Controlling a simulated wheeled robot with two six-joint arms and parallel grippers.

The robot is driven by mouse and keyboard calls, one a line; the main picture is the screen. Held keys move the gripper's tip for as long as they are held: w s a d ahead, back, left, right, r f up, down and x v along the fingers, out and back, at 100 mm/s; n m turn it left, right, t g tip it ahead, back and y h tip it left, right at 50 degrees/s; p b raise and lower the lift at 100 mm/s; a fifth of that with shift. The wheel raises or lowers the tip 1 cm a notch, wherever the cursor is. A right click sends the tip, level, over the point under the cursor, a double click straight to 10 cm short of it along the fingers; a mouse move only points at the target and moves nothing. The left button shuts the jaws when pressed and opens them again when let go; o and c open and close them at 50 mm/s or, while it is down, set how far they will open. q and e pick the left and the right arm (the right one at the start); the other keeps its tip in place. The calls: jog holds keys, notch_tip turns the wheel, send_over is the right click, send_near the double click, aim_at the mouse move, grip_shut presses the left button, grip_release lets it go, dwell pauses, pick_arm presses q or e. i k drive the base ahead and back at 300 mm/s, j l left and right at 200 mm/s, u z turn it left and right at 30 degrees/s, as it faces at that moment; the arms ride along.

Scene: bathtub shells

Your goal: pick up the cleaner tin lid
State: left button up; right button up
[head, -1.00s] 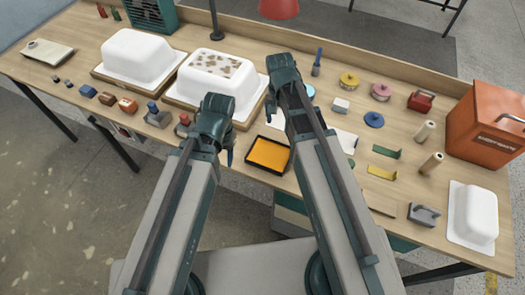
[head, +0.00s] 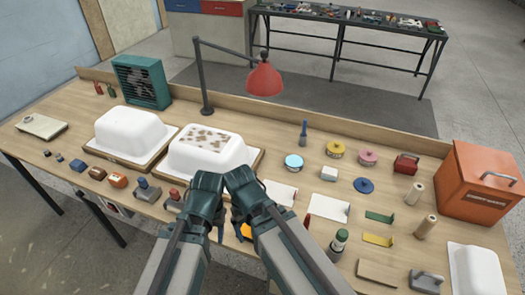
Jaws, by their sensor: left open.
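Several round items stand right of centre in the head view: a light-blue-topped tin (head: 294,161), a yellow-topped one (head: 336,149), a pink-topped one (head: 368,156) and a flat dark blue disc (head: 363,185) lying on the table. I cannot tell for sure which is the cleaner tin lid; no label is readable. My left gripper (head: 205,226) is open, over the table's front middle, left of these items and apart from them. My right gripper (head: 238,222) is beside it, its jaws mostly hidden by its own wrist.
Two white tub shells (head: 127,127) (head: 190,160) stand on boards at left. A red lamp (head: 265,80) rises behind. An orange box (head: 478,185) stands at the right. Bottles, cylinders and small blocks crowd the front right. An orange-filled tray (head: 245,231) is mostly hidden behind my arms.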

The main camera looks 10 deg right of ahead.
aim_at(363, 185)
jog(key=z, duration=1.4)
